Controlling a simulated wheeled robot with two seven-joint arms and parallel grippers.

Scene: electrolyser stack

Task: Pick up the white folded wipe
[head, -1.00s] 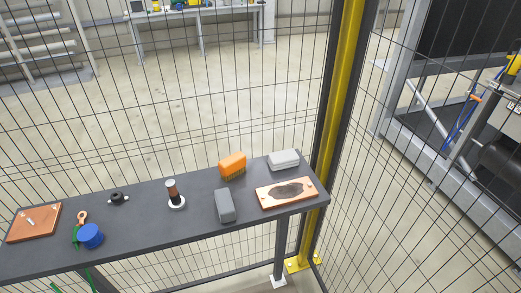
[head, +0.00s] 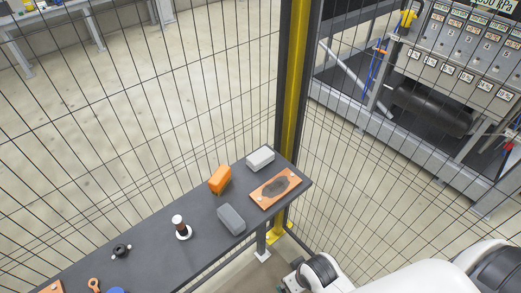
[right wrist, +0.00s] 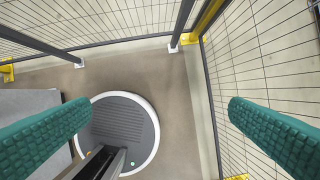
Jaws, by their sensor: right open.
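The white folded wipe (head: 260,159) is a pale, rounded block at the far right end of the dark bench, behind the copper plate. My right arm comes into the head view at the lower right, apart from the bench; its fingertips cannot be made out there. In the right wrist view my right gripper (right wrist: 158,104) is open, its two teal ridged fingers wide apart with nothing between them. The wipe is not in the right wrist view, which looks down at the floor. My left gripper is not in view.
On the bench (head: 150,262), an orange brush (head: 220,179), a grey block (head: 231,219) and a copper plate with a dark stain (head: 275,188) lie near the wipe. A small brown-and-white upright piece (head: 181,228) stands further left. Mesh fence and a yellow post (head: 292,90) rise behind the bench.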

